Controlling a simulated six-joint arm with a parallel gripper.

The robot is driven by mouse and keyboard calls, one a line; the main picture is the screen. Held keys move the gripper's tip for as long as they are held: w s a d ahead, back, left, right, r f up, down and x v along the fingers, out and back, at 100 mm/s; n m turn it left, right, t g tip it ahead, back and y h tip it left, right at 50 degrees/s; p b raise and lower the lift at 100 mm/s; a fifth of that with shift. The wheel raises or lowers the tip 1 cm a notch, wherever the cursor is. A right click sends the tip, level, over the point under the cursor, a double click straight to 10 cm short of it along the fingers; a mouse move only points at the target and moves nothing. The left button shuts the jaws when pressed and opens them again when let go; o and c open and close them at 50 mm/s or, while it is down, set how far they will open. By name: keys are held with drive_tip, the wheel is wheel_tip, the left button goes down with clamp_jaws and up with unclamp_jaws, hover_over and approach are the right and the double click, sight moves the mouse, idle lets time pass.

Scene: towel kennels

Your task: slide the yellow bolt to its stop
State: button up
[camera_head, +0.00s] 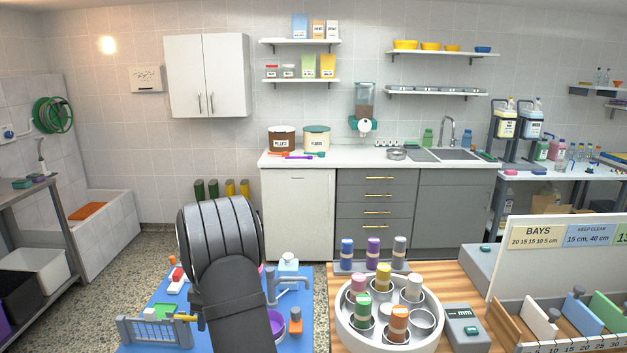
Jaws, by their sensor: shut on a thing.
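The yellow bolt (186,317) shows as a short yellow bar at the right end of a small grey barred gate (157,331), on the blue mat at the lower left. My dark arm stands just right of it and covers what lies beyond. How far along its travel the bolt is, and where its stop is, I cannot tell. My gripper's fingers do not show; the arm hides that area.
The blue mat (294,343) also holds a grey tap-like fixture (289,287) and an orange-and-grey piece (296,322). On the wooden top to the right stand a round white tray (347,326) of coloured cylinders and a grey gauge box (463,322).

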drive_tip(key=shift+a, duration=1.5)
drive_tip(key=o, duration=1.4)
drive_tip(key=shift+r, duration=5)
drive_tip(key=shift+f, duration=4.3)
drive_tip(key=shift+r, duration=0.1)
